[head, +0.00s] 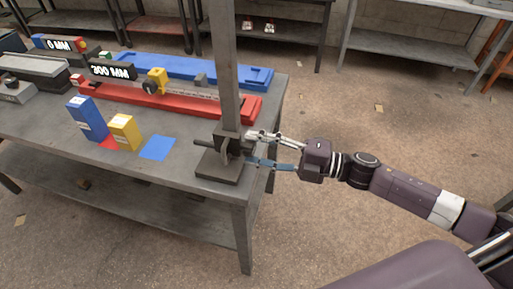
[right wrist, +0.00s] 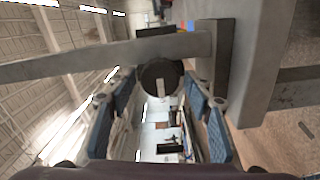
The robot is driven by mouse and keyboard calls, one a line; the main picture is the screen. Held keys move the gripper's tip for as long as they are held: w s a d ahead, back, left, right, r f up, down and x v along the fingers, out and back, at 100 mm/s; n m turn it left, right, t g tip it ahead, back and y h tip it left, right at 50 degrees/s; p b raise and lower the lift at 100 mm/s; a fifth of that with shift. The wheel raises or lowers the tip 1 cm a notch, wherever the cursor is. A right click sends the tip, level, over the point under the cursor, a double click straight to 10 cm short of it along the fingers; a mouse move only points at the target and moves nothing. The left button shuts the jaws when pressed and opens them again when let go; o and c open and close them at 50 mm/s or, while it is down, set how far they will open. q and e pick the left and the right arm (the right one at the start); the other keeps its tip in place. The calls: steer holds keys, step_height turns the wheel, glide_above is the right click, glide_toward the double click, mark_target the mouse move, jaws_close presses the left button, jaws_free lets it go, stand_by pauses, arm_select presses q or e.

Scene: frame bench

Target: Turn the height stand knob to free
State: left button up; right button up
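The height stand has a flat dark base (head: 218,172) and a tall grey column (head: 224,65) at the table's right end. In the right wrist view its round dark knob (right wrist: 161,78) has a pale mark on its face. My right gripper (head: 251,148) is open, at the stand's right side, with its fingers pointing at the clamp block. In the right wrist view the fingers (right wrist: 160,88) spread left and right of the knob, and a gap shows on both sides. I cannot tell how far the fingertips reach along the knob. My left gripper is not in view.
The table (head: 200,186) bears a blue rail (head: 190,69), a red rail (head: 180,100), a blue block (head: 87,118), a yellow block (head: 125,132) and a blue square (head: 157,148). Signs read 0 MM and 300 MM. Open floor lies to the right.

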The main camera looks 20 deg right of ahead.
steer(key=shift+d, duration=0.1)
steer(key=v, duration=1.2)
stand_by(0.5)
